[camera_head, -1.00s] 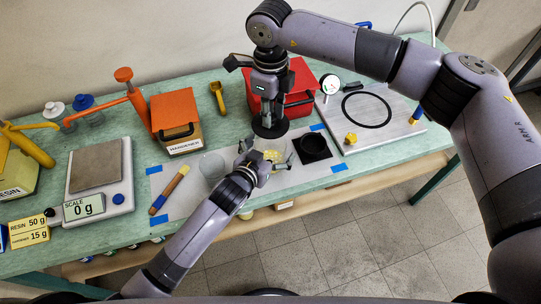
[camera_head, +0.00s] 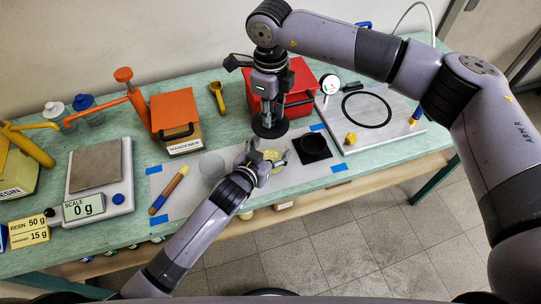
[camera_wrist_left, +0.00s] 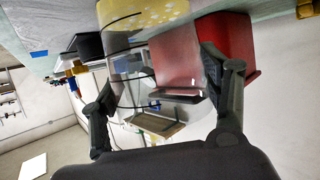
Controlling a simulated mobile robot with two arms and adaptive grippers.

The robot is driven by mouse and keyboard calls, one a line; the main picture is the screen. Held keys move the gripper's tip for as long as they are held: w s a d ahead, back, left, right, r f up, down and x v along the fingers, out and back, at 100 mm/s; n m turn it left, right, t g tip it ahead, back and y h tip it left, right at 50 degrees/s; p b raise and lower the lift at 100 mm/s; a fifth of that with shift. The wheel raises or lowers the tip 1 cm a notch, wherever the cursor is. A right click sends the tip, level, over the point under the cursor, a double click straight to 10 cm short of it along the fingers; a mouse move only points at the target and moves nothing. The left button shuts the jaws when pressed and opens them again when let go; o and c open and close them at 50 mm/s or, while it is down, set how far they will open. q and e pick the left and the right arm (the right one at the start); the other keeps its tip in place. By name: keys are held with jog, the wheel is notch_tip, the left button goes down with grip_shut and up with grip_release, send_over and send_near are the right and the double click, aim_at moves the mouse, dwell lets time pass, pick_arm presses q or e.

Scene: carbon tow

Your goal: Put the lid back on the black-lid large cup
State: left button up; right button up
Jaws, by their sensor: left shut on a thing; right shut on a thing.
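The large cup (camera_head: 272,156) is clear with pale yellow contents and stands on the light mat. My left gripper (camera_head: 262,160) is shut on its side; in the left wrist view its fingers (camera_wrist_left: 165,105) flank the clear cup wall (camera_wrist_left: 128,65), with yellow contents (camera_wrist_left: 140,14) at the top of the picture. My right gripper (camera_head: 270,108) is shut on the round black lid (camera_head: 270,129). In the head view the lid appears just behind and above the cup, apart from it. The right fingertips are mostly hidden by the wrist.
A clear empty-looking cup (camera_head: 212,166) and a brush (camera_head: 170,190) are left of the held cup. A red box (camera_head: 300,85) stands close behind my right gripper. A scale (camera_head: 99,175) is at left.

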aim_at(271, 131)
jog(key=shift+f, duration=2.5)
jog(key=shift+f, duration=0.85)
jog(key=shift+f, duration=0.5)
jog(key=shift+c, duration=0.3)
jog(key=shift+f, duration=0.3)
jog(key=shift+c, duration=0.7)
jog(key=shift+s, duration=0.1)
jog(key=shift+c, duration=0.2)
jog(key=shift+r+h, duration=0.3)
jog(key=shift+r, duration=0.1)
